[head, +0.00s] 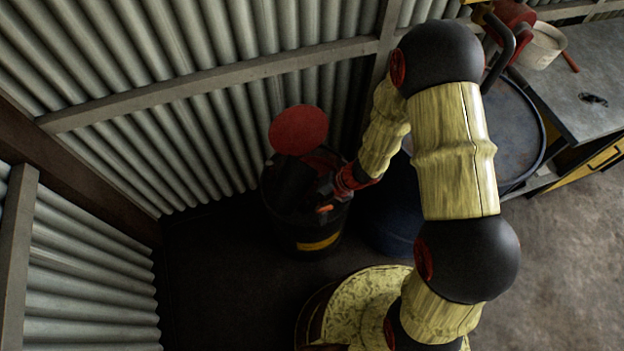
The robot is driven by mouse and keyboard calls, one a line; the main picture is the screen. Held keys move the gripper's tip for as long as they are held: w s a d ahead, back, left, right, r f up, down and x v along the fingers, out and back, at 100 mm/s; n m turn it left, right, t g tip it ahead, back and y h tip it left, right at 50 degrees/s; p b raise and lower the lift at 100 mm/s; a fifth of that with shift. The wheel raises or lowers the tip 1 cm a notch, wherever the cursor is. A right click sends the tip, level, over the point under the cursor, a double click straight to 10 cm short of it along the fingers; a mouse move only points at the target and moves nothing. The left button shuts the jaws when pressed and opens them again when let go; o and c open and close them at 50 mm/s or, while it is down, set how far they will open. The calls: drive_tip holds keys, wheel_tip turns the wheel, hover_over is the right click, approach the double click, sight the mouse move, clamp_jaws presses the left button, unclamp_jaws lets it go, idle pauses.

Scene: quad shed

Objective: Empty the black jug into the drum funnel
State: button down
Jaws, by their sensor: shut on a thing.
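The black drum (318,243) with a yellow label band stands in the corner by the corrugated wall. A round red lid (298,128) stands raised at its back, and part of a red funnel (322,158) shows at the drum's top. My gripper (328,193) reaches in from the right, over the drum top, and is shut on a dark shape that I take for the black jug (295,175). The jug blends with the dark drum, so its outline, tilt and mouth are unclear. Whether anything flows from it cannot be seen.
A blue drum (390,215) stands right of the black drum, partly behind my arm. Corrugated walls close in behind and left. Open floor (570,260) lies lower right.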

drive_tip(key=w+t+h+b, duration=0.1)
drive_tip(key=b, duration=0.2)
drive_tip(key=w+d+f+t+h+b, duration=0.1)
drive_tip(key=b, duration=0.2)
drive_tip(key=shift+w+d+f+n, duration=0.1)
drive_tip(key=shift+d+f+n, duration=0.2)
drive_tip(key=shift+n, duration=0.1)
drive_tip(key=b, duration=0.2)
drive_tip(key=f+t+h+b, duration=0.1)
drive_tip(key=b, duration=0.1)
drive_tip(key=shift+w+d, duration=0.25)
drive_tip(key=shift+d, duration=0.15)
drive_tip(key=b, duration=0.2)
drive_tip(key=t+h+b, duration=0.1)
drive_tip(key=b, duration=0.1)
drive_tip(key=shift+w+r+n+t, duration=0.2)
drive_tip(key=shift+n+t, duration=0.1)
drive_tip(key=shift+n, duration=0.1)
drive_tip(key=shift+b, duration=0.6)
drive_tip(key=shift+w+d+t+h+b, duration=0.15)
drive_tip(key=shift+t+h+b, duration=0.4)
drive_tip(key=shift+b, duration=0.6)
drive_tip(key=r+t, duration=0.1)
drive_tip(key=w+r+t+h, duration=0.1)
drive_tip(key=shift+a+r+n, duration=0.2)
drive_tip(key=shift+r+n, duration=0.1)
drive_tip(key=shift+n, duration=0.1)
drive_tip(key=shift+w+r+t+h, duration=0.25)
drive_tip(key=shift+t+h, duration=0.2)
drive_tip(key=shift+t, duration=0.2)
